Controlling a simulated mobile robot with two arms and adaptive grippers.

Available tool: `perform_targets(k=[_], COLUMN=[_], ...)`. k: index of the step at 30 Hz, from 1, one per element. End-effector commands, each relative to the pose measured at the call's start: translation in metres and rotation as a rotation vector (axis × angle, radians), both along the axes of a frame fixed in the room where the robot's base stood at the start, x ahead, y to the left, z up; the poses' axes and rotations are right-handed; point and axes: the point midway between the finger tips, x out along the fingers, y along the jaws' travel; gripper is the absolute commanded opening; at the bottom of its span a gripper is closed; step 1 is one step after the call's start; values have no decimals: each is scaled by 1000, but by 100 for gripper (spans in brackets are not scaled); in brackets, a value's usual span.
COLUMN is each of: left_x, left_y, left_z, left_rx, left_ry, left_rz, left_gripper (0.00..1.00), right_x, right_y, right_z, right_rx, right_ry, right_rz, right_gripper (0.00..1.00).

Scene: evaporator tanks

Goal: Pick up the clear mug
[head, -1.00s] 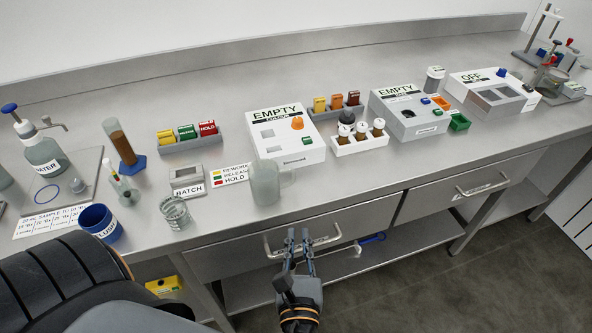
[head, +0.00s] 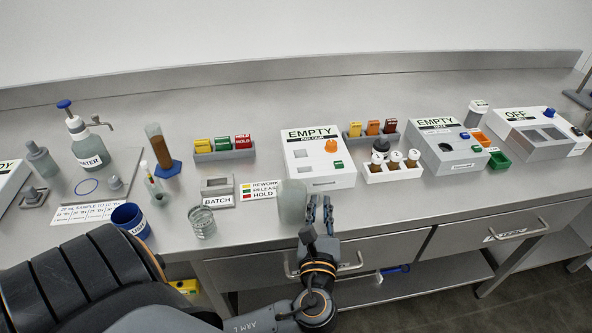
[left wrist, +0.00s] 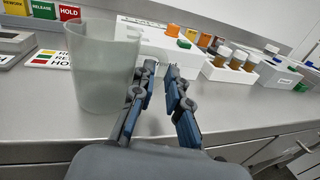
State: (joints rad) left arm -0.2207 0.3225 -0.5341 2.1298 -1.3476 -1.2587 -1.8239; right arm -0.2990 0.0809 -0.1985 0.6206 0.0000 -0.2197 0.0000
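The clear mug (head: 291,203) stands upright on the steel bench near its front edge, in front of the white EMPTY colour box. It looks frosted and greenish. My left gripper (head: 319,204) is just right of the mug, at about its height, with its fingers apart. In the left wrist view, the mug (left wrist: 98,70) stands left of the left gripper (left wrist: 162,82), and nothing shows held between the fingers. The left finger is close to the mug's right side; I cannot tell whether they touch. My right gripper is not in view.
The EMPTY colour box (head: 318,172) is right behind the mug. A BATCH block (head: 217,191) and a colour label card (head: 259,190) lie left of it. A glass beaker (head: 202,222) stands further left. The bench front right of my gripper is clear.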

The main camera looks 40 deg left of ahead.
Motion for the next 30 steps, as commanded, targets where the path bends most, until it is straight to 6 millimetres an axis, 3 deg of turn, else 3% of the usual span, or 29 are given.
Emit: perform_targets(k=[7, 13, 16, 30], left_x=[21, 22, 21, 21], left_y=[15, 15, 15, 15], left_z=[1, 0, 0, 2], left_rx=[1, -1, -1, 0], left_ry=[-1, 1, 1, 0], left_rz=[-1, -1, -1, -1], left_gripper=[15, 15, 0, 0], right_x=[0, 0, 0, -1], right_y=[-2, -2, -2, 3], right_z=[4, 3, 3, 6], right_rx=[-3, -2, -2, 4], right_ry=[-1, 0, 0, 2], right_rz=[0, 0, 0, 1], right_gripper=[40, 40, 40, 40])
